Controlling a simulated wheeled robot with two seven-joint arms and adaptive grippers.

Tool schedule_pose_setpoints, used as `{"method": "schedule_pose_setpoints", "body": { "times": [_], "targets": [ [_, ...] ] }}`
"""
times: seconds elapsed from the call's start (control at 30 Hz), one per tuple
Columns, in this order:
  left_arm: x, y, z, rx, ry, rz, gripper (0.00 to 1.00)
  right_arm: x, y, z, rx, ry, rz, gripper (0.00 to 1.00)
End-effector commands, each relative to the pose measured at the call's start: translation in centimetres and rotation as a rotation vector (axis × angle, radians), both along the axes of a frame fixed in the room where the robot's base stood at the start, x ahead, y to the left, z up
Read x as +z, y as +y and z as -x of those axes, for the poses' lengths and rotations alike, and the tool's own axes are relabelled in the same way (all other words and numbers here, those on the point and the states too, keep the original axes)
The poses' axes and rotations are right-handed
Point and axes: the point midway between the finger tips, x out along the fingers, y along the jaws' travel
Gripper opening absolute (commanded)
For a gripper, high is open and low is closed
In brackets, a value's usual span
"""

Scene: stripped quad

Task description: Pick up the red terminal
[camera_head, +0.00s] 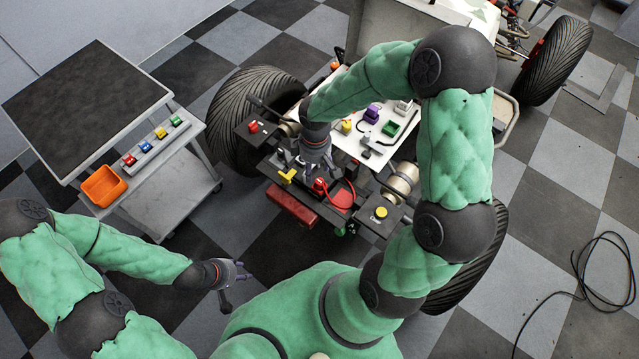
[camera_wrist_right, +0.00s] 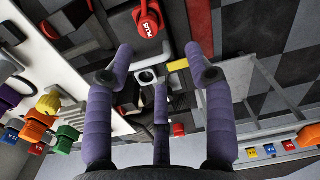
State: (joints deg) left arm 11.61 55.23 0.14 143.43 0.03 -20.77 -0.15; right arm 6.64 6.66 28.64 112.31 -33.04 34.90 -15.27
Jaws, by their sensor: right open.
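A red terminal marked PLUS (camera_wrist_right: 148,22) shows at the top of the right wrist view, just beyond my fingertips and apart from them. In the head view it appears as the red piece (camera_head: 320,186) beside a red cable on the stripped quad. My right gripper (camera_head: 318,158) points down over the middle of the quad, close to this piece. In the right wrist view its purple fingers (camera_wrist_right: 160,76) are spread, with nothing between them. My left gripper (camera_head: 236,282) is open and empty over the floor, left of my body.
The quad carries a yellow handle (camera_head: 287,176), a red knob (camera_head: 253,127), a yellow button (camera_head: 381,212) and a white board (camera_head: 360,143) with coloured parts. A trolley (camera_head: 80,105) with an orange bin (camera_head: 103,186) stands left. A loose cable (camera_head: 600,290) lies right.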

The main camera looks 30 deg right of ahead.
Motion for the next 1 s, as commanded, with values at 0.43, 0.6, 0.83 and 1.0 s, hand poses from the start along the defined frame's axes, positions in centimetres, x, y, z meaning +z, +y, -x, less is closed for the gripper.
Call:
{"method": "schedule_pose_setpoints", "body": {
  "times": [0.43, 0.6, 0.83, 1.0],
  "targets": [
    [-1.8, 0.0, 0.0, 0.000, 0.000, 0.000, 0.40, -3.0, -1.0, -0.1, 0.020, 0.001, 0.032, 0.54],
    [-2.5, 0.0, 0.0, 0.000, 0.000, 0.000, 0.40, -4.6, -1.0, -0.1, 0.021, -0.002, 0.032, 0.54],
    [-3.4, 0.0, 0.0, 0.000, 0.000, 0.000, 0.40, -6.1, -1.1, 0.2, 0.019, -0.001, 0.031, 0.54],
    [-5.0, 0.0, 0.0, 0.000, 0.000, 0.000, 0.40, -8.4, -1.3, 0.6, 0.020, 0.000, 0.031, 0.54]
  ]
}}
